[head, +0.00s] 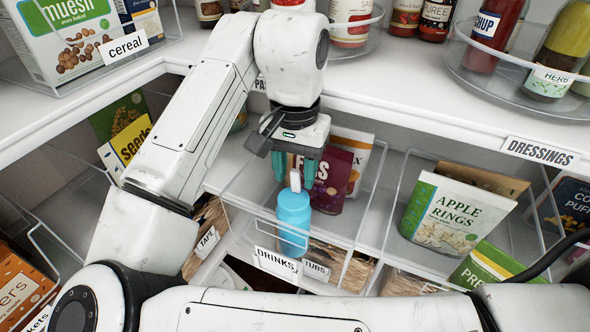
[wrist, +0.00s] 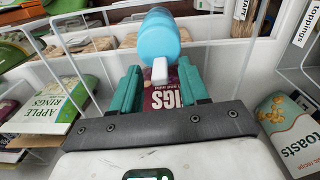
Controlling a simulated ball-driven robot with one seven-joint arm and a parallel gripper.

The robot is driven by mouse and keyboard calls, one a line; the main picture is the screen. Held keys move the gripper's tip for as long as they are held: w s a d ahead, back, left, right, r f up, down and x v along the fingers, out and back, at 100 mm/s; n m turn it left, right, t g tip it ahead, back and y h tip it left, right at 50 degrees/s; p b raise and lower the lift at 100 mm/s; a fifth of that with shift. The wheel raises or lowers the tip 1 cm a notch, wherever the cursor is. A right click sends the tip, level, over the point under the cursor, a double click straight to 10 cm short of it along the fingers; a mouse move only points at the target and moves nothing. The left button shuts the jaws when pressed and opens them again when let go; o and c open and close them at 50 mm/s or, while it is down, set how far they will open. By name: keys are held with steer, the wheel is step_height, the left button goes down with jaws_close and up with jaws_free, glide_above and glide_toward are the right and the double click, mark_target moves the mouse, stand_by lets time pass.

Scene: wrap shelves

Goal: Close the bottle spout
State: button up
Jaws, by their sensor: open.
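A light blue bottle (head: 293,217) with a white spout (head: 295,180) on top stands upright at the front of the middle shelf, behind the "DRINKS" label. The spout sticks up from the lid. My gripper (head: 295,172) is above the bottle with its teal fingers pointing down, one on each side of the spout. In the wrist view the bottle (wrist: 158,38) and its white spout (wrist: 160,70) show just beyond and between the open fingers (wrist: 160,85). The fingers appear apart from the spout, and the gripper holds nothing.
A purple packet (head: 332,180) stands just behind and right of the bottle. Clear bin walls flank this spot, with an apple rings bag (head: 455,215) in the bin to the right. The white upper shelf edge (head: 430,110) runs above, close to my arm.

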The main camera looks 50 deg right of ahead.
steer(key=shift+f, duration=0.2)
steer(key=shift+c, duration=0.2)
jaws_close()
